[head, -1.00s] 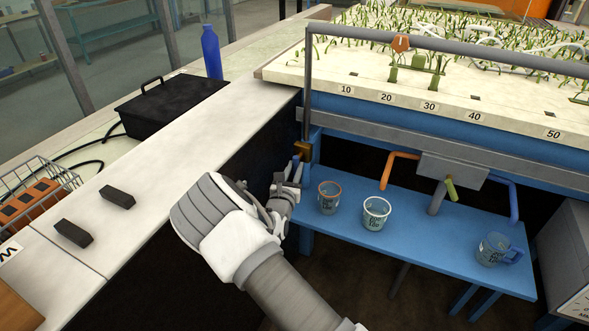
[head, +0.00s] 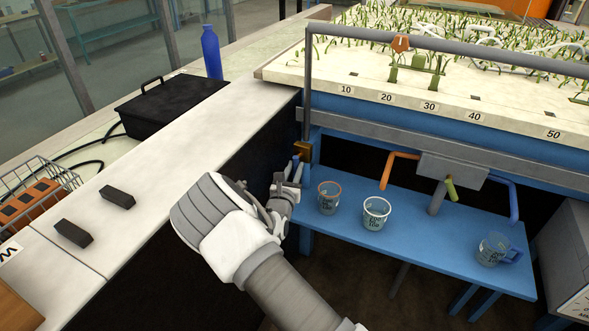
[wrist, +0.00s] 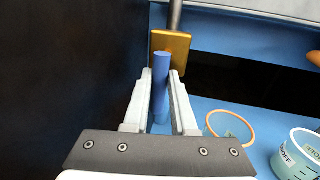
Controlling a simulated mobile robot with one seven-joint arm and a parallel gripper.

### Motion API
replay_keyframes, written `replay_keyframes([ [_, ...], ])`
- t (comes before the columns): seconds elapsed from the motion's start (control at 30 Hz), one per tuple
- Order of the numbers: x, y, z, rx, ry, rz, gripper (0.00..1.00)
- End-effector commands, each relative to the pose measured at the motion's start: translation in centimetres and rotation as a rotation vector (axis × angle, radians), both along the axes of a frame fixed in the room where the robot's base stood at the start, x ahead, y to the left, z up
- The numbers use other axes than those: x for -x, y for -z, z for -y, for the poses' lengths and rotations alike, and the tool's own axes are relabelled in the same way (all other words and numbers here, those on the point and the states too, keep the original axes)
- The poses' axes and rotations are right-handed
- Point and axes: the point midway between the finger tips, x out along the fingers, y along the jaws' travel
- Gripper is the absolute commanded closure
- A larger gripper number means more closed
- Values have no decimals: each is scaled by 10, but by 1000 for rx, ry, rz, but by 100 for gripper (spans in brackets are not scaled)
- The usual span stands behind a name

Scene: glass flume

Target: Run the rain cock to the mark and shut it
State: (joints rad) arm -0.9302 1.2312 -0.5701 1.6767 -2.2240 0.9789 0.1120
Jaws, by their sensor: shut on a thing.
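The rain cock is a brass block (head: 304,148) at the foot of a grey upright pipe, at the near left corner of the flume. It also shows at the top of the wrist view (wrist: 182,42). A blue lever (wrist: 161,88) points from it towards me. My gripper (head: 293,172) is shut on this lever, with one finger on each side in the wrist view. No running water is visible. I cannot make out a fill mark.
On the blue shelf (head: 440,238) stand an orange-rimmed cup (head: 329,198), a white-rimmed cup (head: 376,213) and a blue mug (head: 491,250). Orange and blue pipes meet a grey box (head: 452,171) above. The dark side of the left counter (head: 150,165) is close to my arm.

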Motion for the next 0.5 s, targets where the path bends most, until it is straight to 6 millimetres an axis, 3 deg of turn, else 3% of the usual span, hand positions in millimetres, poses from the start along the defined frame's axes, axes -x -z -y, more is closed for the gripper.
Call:
replay_keyframes([
  [0.27, 1, -3, 1, 62, -1, -25, 100],
  [0.5, 2, -6, 4, 220, -1, -82, 100],
])
